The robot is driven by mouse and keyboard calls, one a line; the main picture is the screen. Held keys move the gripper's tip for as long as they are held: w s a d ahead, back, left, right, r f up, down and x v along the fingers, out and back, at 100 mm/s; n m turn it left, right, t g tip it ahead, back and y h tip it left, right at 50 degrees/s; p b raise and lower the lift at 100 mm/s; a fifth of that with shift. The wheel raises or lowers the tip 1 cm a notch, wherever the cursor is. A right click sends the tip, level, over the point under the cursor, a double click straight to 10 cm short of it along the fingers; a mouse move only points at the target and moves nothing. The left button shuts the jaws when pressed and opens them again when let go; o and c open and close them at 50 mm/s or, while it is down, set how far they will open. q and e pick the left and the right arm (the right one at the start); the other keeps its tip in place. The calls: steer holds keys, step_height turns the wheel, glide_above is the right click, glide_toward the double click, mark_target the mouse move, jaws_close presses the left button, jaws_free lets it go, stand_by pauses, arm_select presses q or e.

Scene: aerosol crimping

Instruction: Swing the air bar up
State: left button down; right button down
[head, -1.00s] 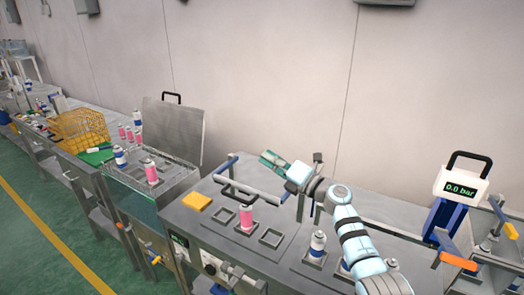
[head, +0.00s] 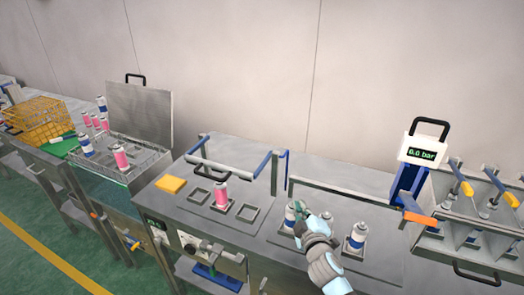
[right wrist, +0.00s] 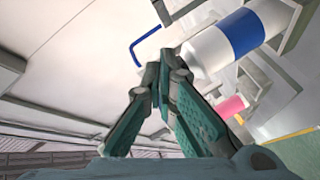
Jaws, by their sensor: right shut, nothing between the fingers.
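A bar frame with blue side arms and a pale crossbar (head: 236,168) stands over the left nests of the bench, with a black handle (head: 211,170) at its front. A second pale bar (head: 335,189) runs low behind the right nests, with a blue upright (head: 287,166) at its left end. I cannot tell which is called the air bar. My right gripper (head: 302,212) is shut and empty, away from the left frame, close to a white can with a blue band (head: 290,214). The can also shows close beyond the fingertips in the right wrist view (right wrist: 238,36). Contact is unclear.
A pink can (head: 221,195) stands in a left nest. Another blue-banded can (head: 356,238) stands to the right. A gauge reading 0.0 bar (head: 422,152) stands at right, beside a divided rack (head: 475,238).

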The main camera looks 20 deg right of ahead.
steer(key=s+f+m+g, duration=0.1)
steer(key=s+f, duration=0.2)
steer(key=s+f+m+g, duration=0.1)
steer(key=s+f+g, duration=0.1)
steer(key=s+f, duration=0.1)
steer(key=s+a+f+m+g, duration=0.1)
steer(key=s+f+m+g, duration=0.1)
steer(key=s, duration=0.3)
steer(key=shift+s+f, duration=0.1)
steer(key=shift+f, duration=0.6)
steer(key=s+a+f+m+g+y, duration=0.2)
steer(key=s+a+f+g, duration=0.3)
steer(key=s, duration=0.5)
steer(key=s+a+f+m+g+y, duration=0.1)
steer(key=s+a+f+g+y, duration=0.1)
steer(key=s+f, duration=0.7)
arm_select(q)
step_height(320, 180, down, 2)
steer(key=shift+f+b, duration=0.1)
steer(key=shift+b, duration=1)
arm_select(e)
steer(key=s+d+f+g, duration=0.1)
steer(key=s+f+g, duration=0.1)
steer(key=s+f, duration=1.5)
step_height(320, 180, down, 4)
steer(key=shift+d+f+m, duration=0.1)
steer(key=shift+d+m, duration=0.05)
steer(key=shift+m, duration=0.25)
steer(key=shift+s, duration=0.1)
